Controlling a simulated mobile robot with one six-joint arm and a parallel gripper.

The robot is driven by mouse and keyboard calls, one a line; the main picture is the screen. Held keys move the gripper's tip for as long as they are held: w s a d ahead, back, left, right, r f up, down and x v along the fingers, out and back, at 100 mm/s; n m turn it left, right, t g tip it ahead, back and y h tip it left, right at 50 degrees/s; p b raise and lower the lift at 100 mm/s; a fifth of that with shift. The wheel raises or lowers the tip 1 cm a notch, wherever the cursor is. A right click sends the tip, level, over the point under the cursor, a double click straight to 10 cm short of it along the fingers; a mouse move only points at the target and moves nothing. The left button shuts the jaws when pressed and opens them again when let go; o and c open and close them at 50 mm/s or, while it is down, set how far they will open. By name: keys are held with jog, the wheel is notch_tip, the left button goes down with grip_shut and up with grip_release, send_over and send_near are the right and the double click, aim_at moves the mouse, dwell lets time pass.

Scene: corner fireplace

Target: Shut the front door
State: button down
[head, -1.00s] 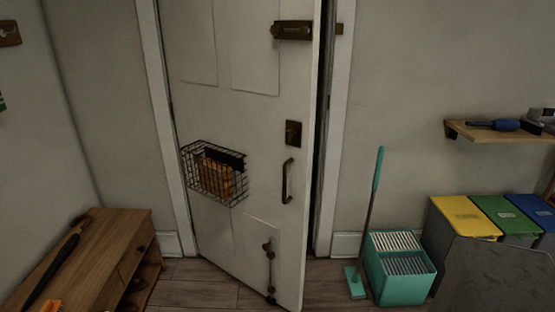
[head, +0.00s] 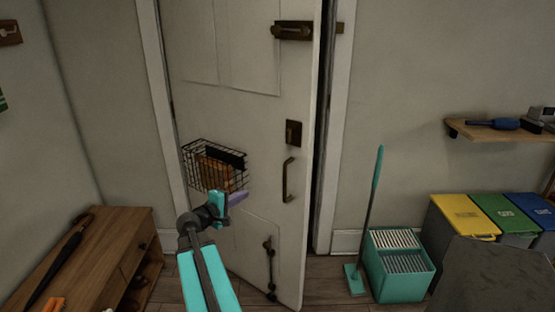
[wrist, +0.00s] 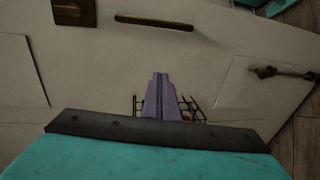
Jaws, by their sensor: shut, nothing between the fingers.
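The white front door (head: 258,120) stands slightly open, with a dark gap along its right edge beside the frame. It carries a pull handle (head: 288,180), a lock plate (head: 293,132), a bolt (head: 293,31) near the top and a lower bolt (head: 269,268). A wire basket (head: 214,166) hangs on it. My gripper (head: 238,198) is shut and empty, in front of the door just below the basket and left of the handle. In the wrist view its purple fingers (wrist: 161,98) point at the door (wrist: 215,70); I cannot tell whether they touch it.
A wooden cabinet (head: 105,255) with a dark umbrella on top stands at left. At right are a teal mop (head: 370,205), a teal crate (head: 400,270), colored bins (head: 465,217) and a wall shelf (head: 500,132). Some floor shows between the door and the crate.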

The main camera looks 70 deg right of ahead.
aim_at(282, 154)
jog(key=s+d+r+g+h, duration=0.1)
jog(key=s+d+r, duration=0.3)
jog(key=r, duration=0.4)
jog(key=shift+r+h, duration=0.3)
jog(key=shift+r, duration=0.05)
jog(key=shift+p+x, duration=1.95)
jog(key=shift+x, duration=5)
jog(key=shift+s, duration=0.1)
